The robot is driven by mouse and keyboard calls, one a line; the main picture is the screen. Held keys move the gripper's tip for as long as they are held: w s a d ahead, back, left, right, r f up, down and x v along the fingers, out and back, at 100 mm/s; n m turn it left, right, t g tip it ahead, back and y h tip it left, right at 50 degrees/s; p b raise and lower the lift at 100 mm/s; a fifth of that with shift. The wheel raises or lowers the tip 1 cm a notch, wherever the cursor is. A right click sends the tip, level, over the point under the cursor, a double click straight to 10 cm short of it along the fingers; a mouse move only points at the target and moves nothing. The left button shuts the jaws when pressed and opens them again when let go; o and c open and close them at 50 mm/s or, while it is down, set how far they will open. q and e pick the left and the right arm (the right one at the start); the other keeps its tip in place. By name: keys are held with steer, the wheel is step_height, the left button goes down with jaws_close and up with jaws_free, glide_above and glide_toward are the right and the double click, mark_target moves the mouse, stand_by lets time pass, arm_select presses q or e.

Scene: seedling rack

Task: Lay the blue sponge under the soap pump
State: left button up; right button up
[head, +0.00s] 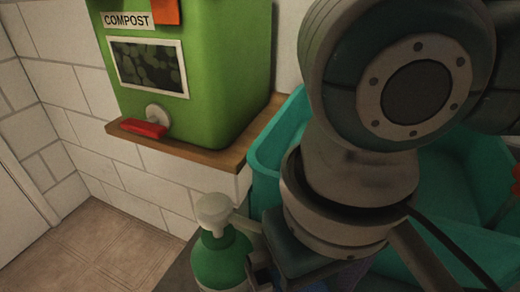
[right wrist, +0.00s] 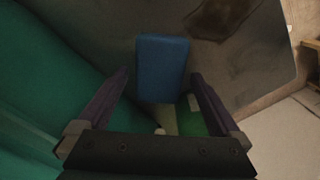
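The soap pump is a green bottle (head: 220,262) with a white pump head (head: 213,210), upright at the bottom centre of the head view. In the right wrist view part of a green body, probably the pump (right wrist: 188,118), shows beside the right-hand finger. The blue sponge (right wrist: 163,68) lies over the grey surface, ahead of and between the fingertips of my right gripper (right wrist: 160,82). That gripper is open, with narrow gaps on both sides of the sponge. In the head view my arm hides most of that gripper and the sponge. My left gripper is not in view.
A teal tub (head: 265,150) stands behind and right of my arm. A green compost bin (head: 215,75) with a red tap (head: 143,128) sits on a wooden shelf (head: 190,152) above the pump. The grey counter (right wrist: 245,62) has a dark brown patch (right wrist: 218,17).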

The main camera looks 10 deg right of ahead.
steer(key=shift+r, duration=0.1)
steer(key=shift+r, duration=0.35)
step_height(320, 180, up, 12)
steer(key=p, duration=0.2)
steer(key=shift+r+p, duration=0.15)
steer(key=shift+p, duration=0.25)
